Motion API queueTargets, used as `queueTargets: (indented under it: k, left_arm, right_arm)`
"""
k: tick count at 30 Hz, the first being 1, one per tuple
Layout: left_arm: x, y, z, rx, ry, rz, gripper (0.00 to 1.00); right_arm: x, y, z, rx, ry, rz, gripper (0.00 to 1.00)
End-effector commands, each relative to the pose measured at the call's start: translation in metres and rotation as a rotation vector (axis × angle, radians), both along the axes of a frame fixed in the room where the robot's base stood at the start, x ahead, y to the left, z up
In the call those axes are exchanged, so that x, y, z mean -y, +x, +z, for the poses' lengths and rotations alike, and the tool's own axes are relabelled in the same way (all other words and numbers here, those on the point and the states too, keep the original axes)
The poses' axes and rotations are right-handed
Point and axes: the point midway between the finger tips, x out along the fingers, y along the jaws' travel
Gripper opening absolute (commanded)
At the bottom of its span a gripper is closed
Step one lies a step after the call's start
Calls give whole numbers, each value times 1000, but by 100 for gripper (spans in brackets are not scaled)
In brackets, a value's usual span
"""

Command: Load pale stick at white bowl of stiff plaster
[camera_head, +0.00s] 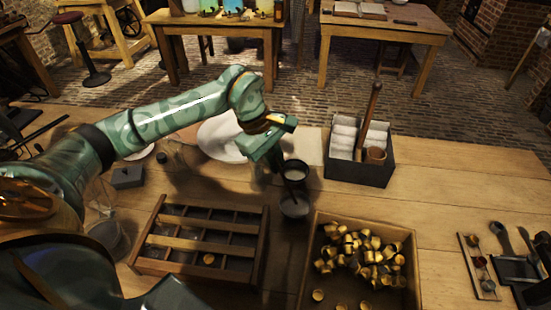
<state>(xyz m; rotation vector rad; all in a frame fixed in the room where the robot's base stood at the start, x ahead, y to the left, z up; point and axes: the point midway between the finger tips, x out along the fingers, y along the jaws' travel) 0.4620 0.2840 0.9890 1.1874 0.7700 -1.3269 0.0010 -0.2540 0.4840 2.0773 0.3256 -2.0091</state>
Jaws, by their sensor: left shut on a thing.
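My left gripper (277,158) points down beside two small round bowls, shut on a thin stick that is the likely pale stick. The stick looks dark in shadow, is mostly hidden by the fingers, and its lower end is hard to make out. The farther bowl (295,163) has a dark rim and pale grey contents. I cannot tell for certain which one is the white bowl of stiff plaster. My right gripper is not in view.
A wooden divided rack (161,226) stands at front left, and a crate (408,235) of brass caps at front right. A dark box (360,174) with white rolls and a wooden handle stands behind. A white plate (217,134) lies beneath my arm. The right tabletop is partly clear.

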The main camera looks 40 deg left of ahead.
Motion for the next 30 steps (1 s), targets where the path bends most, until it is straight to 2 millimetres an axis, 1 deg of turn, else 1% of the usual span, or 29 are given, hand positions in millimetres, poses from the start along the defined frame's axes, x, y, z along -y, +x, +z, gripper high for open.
queueTargets:
  k: [11, 30]
  left_arm:
    - [0, 0, 0, 0, 0, 0, 0]
    - [0, 0, -8, 0, 0, 0, 0]
  right_arm:
    - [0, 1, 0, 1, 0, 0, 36]
    - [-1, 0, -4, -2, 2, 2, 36]
